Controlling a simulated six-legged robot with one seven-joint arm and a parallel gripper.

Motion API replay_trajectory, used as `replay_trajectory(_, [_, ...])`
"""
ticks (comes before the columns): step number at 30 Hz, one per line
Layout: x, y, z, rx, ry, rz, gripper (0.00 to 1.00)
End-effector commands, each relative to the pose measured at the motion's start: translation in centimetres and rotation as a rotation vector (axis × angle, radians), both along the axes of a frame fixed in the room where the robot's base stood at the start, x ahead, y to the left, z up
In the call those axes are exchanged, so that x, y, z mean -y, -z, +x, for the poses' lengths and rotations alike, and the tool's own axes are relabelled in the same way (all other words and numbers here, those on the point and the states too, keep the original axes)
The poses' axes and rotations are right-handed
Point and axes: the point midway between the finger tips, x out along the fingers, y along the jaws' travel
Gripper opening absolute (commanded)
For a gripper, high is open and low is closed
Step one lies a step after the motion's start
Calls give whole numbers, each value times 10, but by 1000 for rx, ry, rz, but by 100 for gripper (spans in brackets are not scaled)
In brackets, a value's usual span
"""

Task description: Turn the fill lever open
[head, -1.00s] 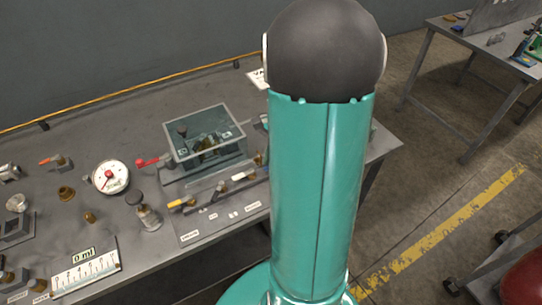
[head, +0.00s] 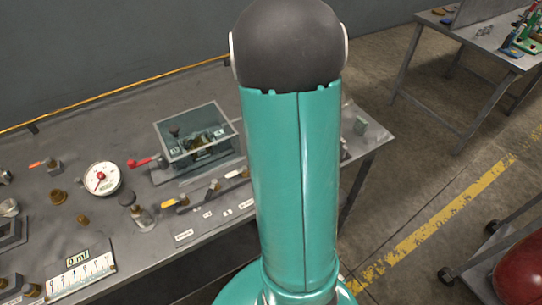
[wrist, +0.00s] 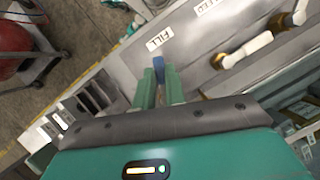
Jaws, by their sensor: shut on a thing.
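In the wrist view, my gripper (wrist: 160,84) has its two green fingers close together on the blue fill lever (wrist: 158,68). The lever's blue end shows between the fingertips. The white FILL label (wrist: 160,39) lies just beyond it on the grey panel. The lever's pivot and most of its length are hidden by the fingers, so its angle is hard to tell. In the head view, my upright green arm hides the gripper and the fill lever.
A white-handled lever with brass fittings (wrist: 246,50) lies right of the fill lever. On the bench are a glass-walled box (head: 197,137), a red-handled valve (head: 145,162), a round gauge (head: 101,179) and a yellow-handled lever (head: 170,204). A red tank (head: 522,272) stands at the right on the floor.

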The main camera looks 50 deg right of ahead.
Motion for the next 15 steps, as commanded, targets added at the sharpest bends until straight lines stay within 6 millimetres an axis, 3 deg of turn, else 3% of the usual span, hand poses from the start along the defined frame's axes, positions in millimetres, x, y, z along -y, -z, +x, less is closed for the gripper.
replay_trajectory(15, [10,-2,-4,3,-351,-4,0])
